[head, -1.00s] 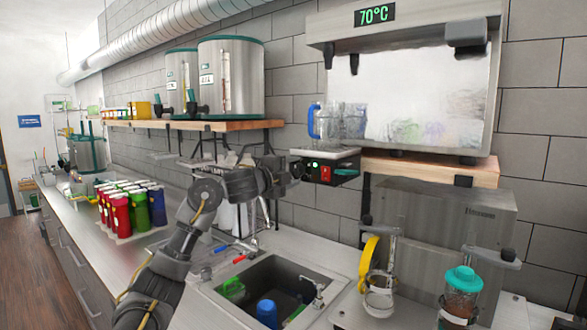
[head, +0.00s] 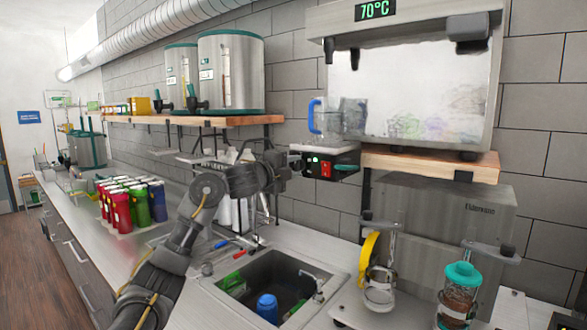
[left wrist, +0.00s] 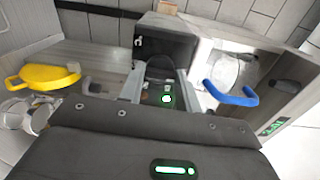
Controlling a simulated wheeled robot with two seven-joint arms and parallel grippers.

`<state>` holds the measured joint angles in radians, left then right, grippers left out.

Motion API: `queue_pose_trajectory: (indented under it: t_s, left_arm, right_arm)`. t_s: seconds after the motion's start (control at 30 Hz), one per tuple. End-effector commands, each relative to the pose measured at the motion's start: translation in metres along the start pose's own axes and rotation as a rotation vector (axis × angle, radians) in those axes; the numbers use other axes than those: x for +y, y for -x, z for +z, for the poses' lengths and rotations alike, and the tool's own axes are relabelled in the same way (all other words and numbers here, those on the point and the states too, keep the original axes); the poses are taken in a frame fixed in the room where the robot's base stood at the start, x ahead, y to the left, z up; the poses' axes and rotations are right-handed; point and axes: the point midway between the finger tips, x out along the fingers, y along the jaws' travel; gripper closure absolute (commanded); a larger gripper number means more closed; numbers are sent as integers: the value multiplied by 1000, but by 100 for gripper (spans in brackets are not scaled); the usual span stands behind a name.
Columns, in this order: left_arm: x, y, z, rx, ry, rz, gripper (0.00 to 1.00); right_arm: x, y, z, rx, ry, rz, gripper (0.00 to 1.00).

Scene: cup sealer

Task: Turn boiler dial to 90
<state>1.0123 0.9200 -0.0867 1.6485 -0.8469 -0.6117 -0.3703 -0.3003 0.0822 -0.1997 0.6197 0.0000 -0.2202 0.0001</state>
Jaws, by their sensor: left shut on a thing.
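The boiler is the large metal box (head: 415,95) at the upper right of the head view. Its green display (head: 375,10) reads 70°C. A small black control box (head: 332,163) with red and green lights sits at the boiler's lower left. My left gripper (head: 297,164) reaches the box's left end. In the left wrist view its two fingers (left wrist: 160,76) are closed around a dark part at the black box (left wrist: 165,45), which appears to be the dial. The dial is mostly hidden between the fingers, and its setting cannot be read. My right gripper is out of view.
A glass jug with a blue handle (head: 315,117) stands right above the black box, close to my gripper. A wooden shelf (head: 430,165) lies under the boiler. Below are a sink (head: 235,283) and a metal machine with a yellow-handled part (head: 368,255).

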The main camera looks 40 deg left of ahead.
Motion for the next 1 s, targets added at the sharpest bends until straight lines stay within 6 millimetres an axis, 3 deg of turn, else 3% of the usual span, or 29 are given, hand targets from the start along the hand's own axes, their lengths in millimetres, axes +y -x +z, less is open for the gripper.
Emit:
queue_pose_trajectory:
  t_s: [1.0]
  left_arm:
    - [2,0,1,-1,-891,3,90]
  right_arm:
    - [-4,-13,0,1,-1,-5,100]
